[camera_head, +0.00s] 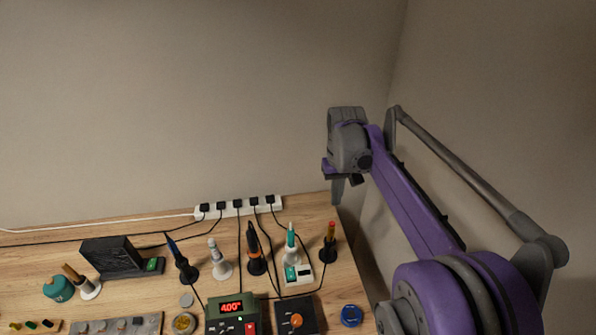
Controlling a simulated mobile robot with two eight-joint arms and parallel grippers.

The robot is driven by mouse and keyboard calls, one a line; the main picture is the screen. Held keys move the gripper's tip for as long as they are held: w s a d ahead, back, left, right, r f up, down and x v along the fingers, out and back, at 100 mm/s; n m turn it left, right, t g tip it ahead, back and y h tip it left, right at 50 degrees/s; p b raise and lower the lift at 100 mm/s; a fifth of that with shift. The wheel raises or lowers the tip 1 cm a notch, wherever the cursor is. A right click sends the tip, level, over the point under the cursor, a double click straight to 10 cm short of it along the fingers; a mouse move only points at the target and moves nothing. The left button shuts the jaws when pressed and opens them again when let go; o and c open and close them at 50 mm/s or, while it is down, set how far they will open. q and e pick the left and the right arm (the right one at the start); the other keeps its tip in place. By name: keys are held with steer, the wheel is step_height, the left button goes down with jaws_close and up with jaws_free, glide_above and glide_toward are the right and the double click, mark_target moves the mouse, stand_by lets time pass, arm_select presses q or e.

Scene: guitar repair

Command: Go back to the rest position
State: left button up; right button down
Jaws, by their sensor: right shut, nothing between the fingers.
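My right gripper (345,188) is at the end of my purple and grey right arm, which comes in from the right. It is shut and empty, with its fingers pointing down near the back right corner of the wooden workbench (350,272). It appears above the bench, apart from the tools. My left gripper is not in view.
Several soldering irons and tools stand upright on the bench, including a red-and-black one (329,243) near the right edge. A white power strip (238,208) lies along the wall with cables. A green station (232,315) shows red digits. The right wall is close to my arm.

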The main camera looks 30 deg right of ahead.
steer(key=s+a+f+n+t, duration=0.1)
steer(key=s+a+f+t, duration=0.2)
steer(key=s+a, duration=0.5)
steer(key=s+a+f+n+t, duration=0.2)
steer(key=s+a+f, duration=0.3)
steer(key=s+a, duration=0.3)
steer(key=shift+a+n+t, duration=0.3)
steer(key=shift+a+t, duration=0.1)
steer(key=shift+a, duration=0.5)
